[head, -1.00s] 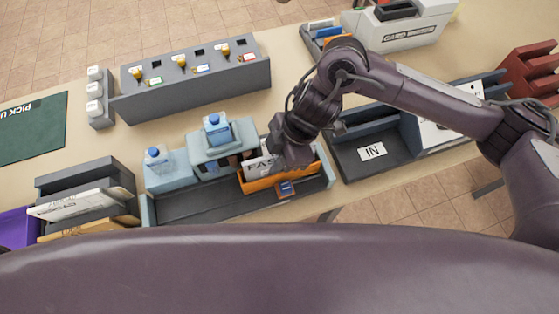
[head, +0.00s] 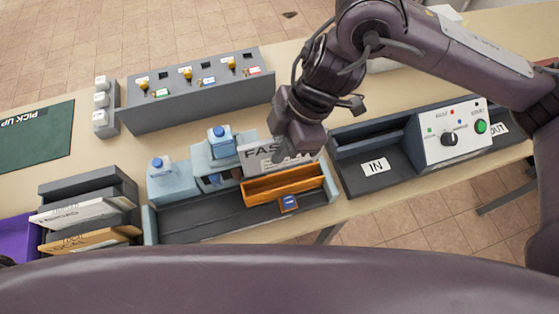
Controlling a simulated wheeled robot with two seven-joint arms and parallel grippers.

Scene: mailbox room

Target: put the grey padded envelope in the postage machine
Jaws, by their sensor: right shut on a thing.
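A light grey envelope (head: 262,157) with large dark letters "FAS" stands upright just behind and above the orange holder (head: 285,186). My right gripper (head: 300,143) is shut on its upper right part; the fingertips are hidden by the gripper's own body. The postage machine (head: 450,134) is to the right, with a white panel, a black knob and a green button. Its grey tray on the left bears an "IN" label (head: 375,167); an "OUT" label (head: 497,130) shows at its right, partly behind my arm. My left gripper is out of view.
The orange holder sits in a blue-grey tray (head: 195,222) beside a pale blue device with blue-capped bottles (head: 221,140). A grey rack (head: 200,95) with several stamps stands behind. Sorted mail (head: 85,215) is at the left. The IN tray is empty.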

